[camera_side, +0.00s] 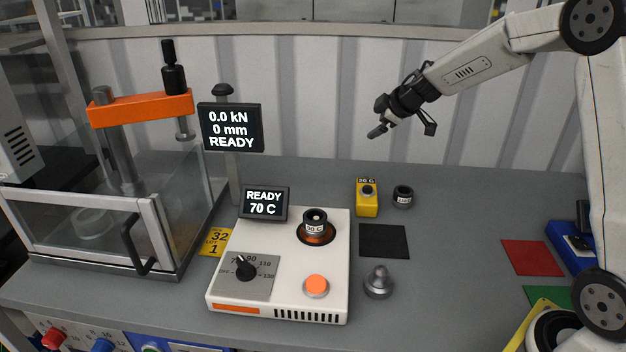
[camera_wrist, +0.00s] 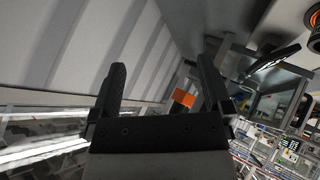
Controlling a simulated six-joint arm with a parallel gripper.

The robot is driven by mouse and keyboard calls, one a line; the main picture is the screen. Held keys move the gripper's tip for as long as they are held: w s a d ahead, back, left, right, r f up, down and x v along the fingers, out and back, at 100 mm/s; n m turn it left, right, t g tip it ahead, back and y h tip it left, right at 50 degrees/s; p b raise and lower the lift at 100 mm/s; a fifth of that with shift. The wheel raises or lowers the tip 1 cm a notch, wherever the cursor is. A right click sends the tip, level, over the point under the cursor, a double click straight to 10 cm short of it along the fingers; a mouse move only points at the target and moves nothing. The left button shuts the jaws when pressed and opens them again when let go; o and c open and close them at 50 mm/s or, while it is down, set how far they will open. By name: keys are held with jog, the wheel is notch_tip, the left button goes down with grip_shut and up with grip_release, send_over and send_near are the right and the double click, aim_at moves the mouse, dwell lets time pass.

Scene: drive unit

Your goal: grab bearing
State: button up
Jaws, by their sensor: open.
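My gripper (camera_side: 402,127) is open and empty, raised in front of the back wall, high above the bench. In the wrist view its two dark fingers (camera_wrist: 161,72) stand wide apart with nothing between them. A dark ring-shaped part (camera_side: 316,222) with a white label sits on the round plate of the white heater (camera_side: 225,290), below and left of my gripper. A second small dark ring-shaped part (camera_side: 403,196) with a label stands on the bench beside a yellow block marked 20 C (camera_side: 367,199). I cannot tell for sure which is the bearing. Neither is recognisable in the wrist view.
A press with an orange arm (camera_side: 140,107) and clear guard stands at left. Two display screens (camera_side: 231,128) (camera_side: 264,203) rise by the heater. A black mat (camera_side: 384,241), a grey metal knob-like part (camera_side: 379,282) and a red mat (camera_side: 531,258) lie on the bench.

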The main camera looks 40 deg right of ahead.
jog(key=shift+f, duration=0.1)
jog(key=n+g+y, duration=0.1)
jog(key=y, duration=0.9)
send_near(315, 222)
jog(key=w+f, duration=0.1)
jog(key=w+d+f, duration=0.1)
jog(key=w+f, duration=0.1)
jog(key=shift+s+a+f+t, duration=0.15)
jog(key=shift+a+f+t, duration=0.05)
jog(key=shift+a+t, duration=0.35)
jog(key=shift+a, duration=0.1)
jog(key=shift+x, duration=1.25)
jog(key=shift+x, duration=2.55)
